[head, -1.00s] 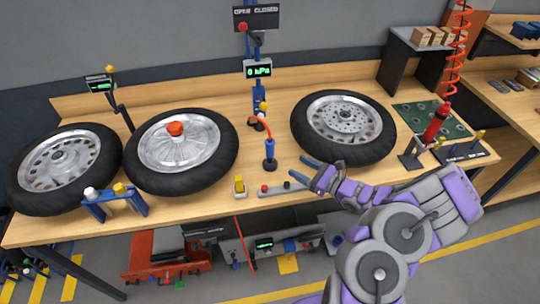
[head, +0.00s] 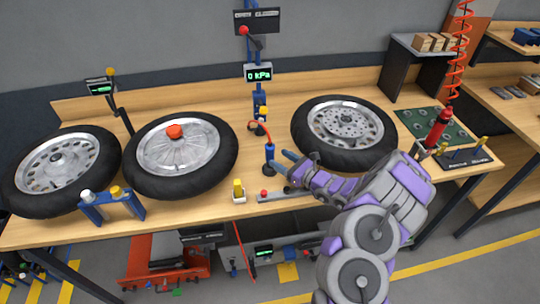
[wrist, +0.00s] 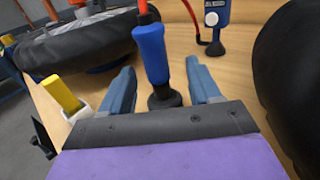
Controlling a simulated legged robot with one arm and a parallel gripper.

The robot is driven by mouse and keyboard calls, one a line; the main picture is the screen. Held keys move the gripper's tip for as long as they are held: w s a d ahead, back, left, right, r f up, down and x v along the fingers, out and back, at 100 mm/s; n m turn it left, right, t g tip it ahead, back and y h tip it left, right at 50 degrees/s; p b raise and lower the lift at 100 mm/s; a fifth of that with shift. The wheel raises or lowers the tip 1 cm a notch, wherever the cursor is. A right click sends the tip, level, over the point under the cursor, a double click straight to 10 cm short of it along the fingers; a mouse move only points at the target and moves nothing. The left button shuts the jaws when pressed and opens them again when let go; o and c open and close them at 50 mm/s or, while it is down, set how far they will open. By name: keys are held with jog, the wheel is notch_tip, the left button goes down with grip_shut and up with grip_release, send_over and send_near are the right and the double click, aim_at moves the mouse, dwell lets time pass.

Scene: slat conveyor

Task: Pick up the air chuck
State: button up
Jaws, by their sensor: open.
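The air chuck (head: 270,155) is a blue upright handle with a dark round foot and an orange-red hose at its top. It stands on the wooden bench between the middle wheel and the right wheel. In the wrist view the blue air chuck (wrist: 152,55) rises between my two fingers, with its dark foot low between them. My gripper (head: 278,162) is open, reaching in from the right. In the wrist view my gripper (wrist: 162,80) has a blue finger on each side of the chuck, with gaps visible on both sides.
The right wheel (head: 343,133) lies close beside my arm. The middle wheel (head: 180,155) with an orange cap lies left. A small yellow-topped block (head: 239,191) and a grey bar with a red knob (head: 264,193) sit near the front edge. A gauge (head: 258,73) reads 0 kPa.

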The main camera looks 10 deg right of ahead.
aim_at(270, 153)
jog(key=shift+w, duration=0.15)
jog(key=x, duration=0.3)
jog(key=b+x, duration=0.1)
jog(key=x, duration=0.1)
jog(key=shift+a+r, duration=0.1)
jog(key=shift+a, duration=0.4)
jog(key=shift+d, duration=0.2)
jog(key=shift+c, duration=0.3)
jog(key=shift+d, duration=0.2)
jog(key=c, duration=0.3)
jog(key=shift+a, duration=0.15)
jog(key=c, duration=0.7)
